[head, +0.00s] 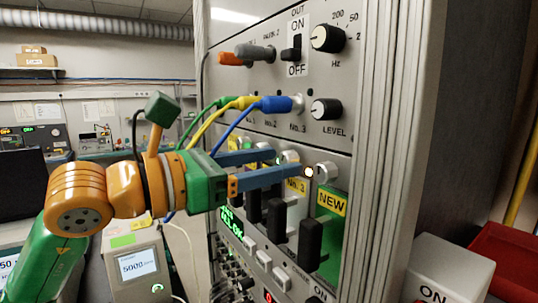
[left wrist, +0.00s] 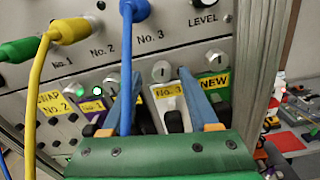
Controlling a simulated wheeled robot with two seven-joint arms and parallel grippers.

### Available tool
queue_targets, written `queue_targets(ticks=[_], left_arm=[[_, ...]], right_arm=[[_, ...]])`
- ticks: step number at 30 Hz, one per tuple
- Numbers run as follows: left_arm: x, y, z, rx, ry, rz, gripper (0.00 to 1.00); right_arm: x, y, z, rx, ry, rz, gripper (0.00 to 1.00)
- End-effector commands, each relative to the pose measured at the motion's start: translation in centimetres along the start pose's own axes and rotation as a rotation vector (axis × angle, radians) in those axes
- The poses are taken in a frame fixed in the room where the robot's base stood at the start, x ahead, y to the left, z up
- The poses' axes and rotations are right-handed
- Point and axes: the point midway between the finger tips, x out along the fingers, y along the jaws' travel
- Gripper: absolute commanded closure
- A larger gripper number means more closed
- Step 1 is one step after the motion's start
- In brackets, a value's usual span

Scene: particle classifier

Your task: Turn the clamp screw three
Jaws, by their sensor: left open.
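The clamp screw of No. 3 is a round silver slotted knob (left wrist: 160,72) above the yellow "No. 3" label (left wrist: 168,90). In the head view the knob (head: 289,157) shows partly behind my fingers. My left gripper (head: 287,164) is open, with its two long blue fingers pointing at the panel. In the left wrist view the fingertips (left wrist: 157,76) stand on either side of the knob, with a gap to each side. I cannot tell whether the tips reach as far as the knob. My right gripper is in neither view.
A similar knob (left wrist: 215,57) sits above the "NEW" label to the right. Green, yellow and blue cables (head: 240,104) hang from plugs above; the blue cable crosses in front of the left finger in the wrist view. Black handles (head: 309,245) project below.

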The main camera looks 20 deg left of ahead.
Motion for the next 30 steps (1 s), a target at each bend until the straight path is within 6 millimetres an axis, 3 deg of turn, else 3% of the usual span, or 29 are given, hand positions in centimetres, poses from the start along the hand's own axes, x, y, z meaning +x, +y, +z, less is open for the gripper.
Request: queue_targets(ticks=[2, 9, 30], left_arm=[[-0.02, -0.01, -0.06, 0.000, 0.000, 0.000, 0.40], [-0.05, 0.01, -0.03, 0.000, 0.000, 0.000, 1.00], [-0.10, 0.04, 0.06, 0.020, -0.003, 0.002, 1.00]], right_arm=[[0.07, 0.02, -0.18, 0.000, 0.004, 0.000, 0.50], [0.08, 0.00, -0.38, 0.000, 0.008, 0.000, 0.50], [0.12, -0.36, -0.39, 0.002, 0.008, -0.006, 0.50]])
